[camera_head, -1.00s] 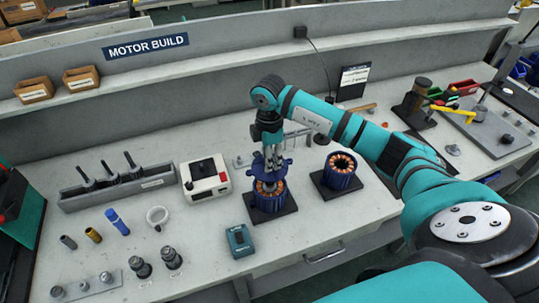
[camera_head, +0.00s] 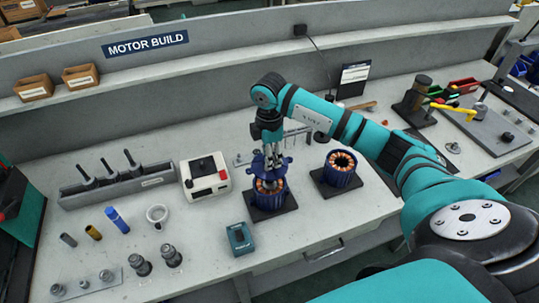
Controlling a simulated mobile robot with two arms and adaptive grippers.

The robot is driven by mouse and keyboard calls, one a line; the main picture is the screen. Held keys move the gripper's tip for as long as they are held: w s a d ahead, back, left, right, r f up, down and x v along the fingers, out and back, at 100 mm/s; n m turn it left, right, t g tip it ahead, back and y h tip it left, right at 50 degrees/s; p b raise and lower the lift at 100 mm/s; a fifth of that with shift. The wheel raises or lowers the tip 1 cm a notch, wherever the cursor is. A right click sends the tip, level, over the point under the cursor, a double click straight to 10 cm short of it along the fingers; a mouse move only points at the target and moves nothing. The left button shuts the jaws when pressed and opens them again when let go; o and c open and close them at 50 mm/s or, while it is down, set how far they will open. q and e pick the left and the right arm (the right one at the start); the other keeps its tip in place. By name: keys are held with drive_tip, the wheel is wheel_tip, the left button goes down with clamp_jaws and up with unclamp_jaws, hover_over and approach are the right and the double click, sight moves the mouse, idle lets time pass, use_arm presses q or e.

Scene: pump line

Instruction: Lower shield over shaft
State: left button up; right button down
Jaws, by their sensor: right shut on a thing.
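My right gripper (camera_head: 273,157) points down over the left motor stator (camera_head: 269,194) and is shut on a blue end shield (camera_head: 285,165). The stator is a blue finned housing with copper windings, standing on a dark square base (camera_head: 256,214). The shield is held just above the stator's open top, and the windings show in the gap below it. The shaft is hidden behind the shield and fingers. My left gripper is not in view.
A second blue stator (camera_head: 340,169) with exposed windings stands to the right. A white box with a red button (camera_head: 205,178) and a rack with upright shafts (camera_head: 117,184) stand to the left. A teal device (camera_head: 239,239) sits in front.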

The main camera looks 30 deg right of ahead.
drive_tip(key=shift+f+b, duration=0.45)
drive_tip(key=shift+f, duration=0.3)
idle(0.7)
drive_tip(key=shift+f+b, duration=1.8)
drive_tip(key=shift+f, duration=0.85)
drive_tip(key=c, duration=0.5)
unclamp_jaws()
drive_tip(key=shift+r, duration=0.1)
wheel_tip(320, 180, up, 12)
drive_tip(key=p, duration=0.8)
drive_tip(key=shift+p, duration=0.4)
drive_tip(key=shift+f, duration=0.2)
